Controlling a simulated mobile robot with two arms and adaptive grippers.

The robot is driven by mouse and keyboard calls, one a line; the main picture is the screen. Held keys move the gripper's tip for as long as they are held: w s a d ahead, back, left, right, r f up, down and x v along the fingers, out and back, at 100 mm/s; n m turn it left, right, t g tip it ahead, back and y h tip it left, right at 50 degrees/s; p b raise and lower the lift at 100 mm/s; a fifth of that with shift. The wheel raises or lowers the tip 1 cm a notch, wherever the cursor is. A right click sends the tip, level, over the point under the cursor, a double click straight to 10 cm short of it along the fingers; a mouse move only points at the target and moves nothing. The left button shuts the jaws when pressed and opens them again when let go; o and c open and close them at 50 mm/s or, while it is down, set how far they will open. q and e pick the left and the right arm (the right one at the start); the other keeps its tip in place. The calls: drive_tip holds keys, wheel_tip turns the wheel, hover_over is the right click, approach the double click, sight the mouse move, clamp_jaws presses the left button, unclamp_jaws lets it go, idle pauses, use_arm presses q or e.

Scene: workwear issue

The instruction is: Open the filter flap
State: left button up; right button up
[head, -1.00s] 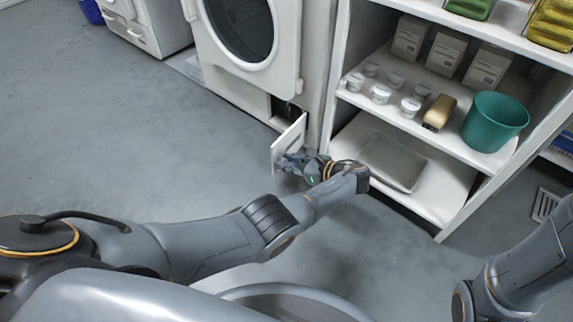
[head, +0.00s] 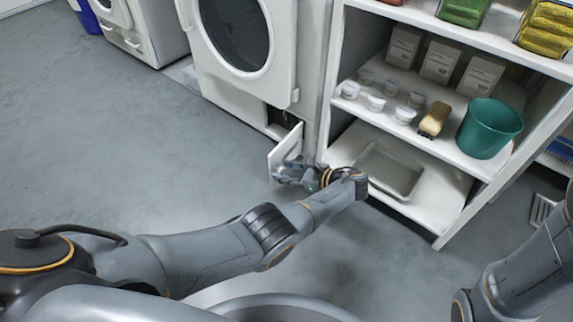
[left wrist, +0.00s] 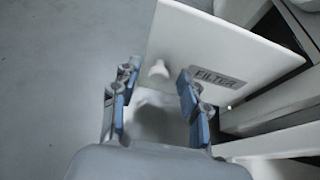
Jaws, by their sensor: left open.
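The filter flap (head: 284,152) is a white panel at the foot of the white washing machine. It stands swung out from the machine, with a dark opening (head: 283,117) behind it. In the left wrist view the flap (left wrist: 205,38) shows a grey FILTER label (left wrist: 222,77) and a small white knob (left wrist: 158,70). My left gripper (head: 288,174) is at the flap's face. In the left wrist view its two fingers (left wrist: 156,82) are apart, one on each side of the knob, with a gap to it. My right gripper is out of frame.
The washing machine (head: 215,82) stands left of an open white shelf unit (head: 432,211). The shelves hold a green bucket (head: 489,128), a brush (head: 434,119), several white jars and a shallow tray (head: 388,171). The grey floor (head: 130,140) left of the flap is clear.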

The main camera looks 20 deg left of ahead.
use_arm(q)
wheel_tip(320, 180, up, 10)
idle(0.6)
drive_tip(key=shift+f, duration=0.1)
drive_tip(key=shift+d, duration=0.1)
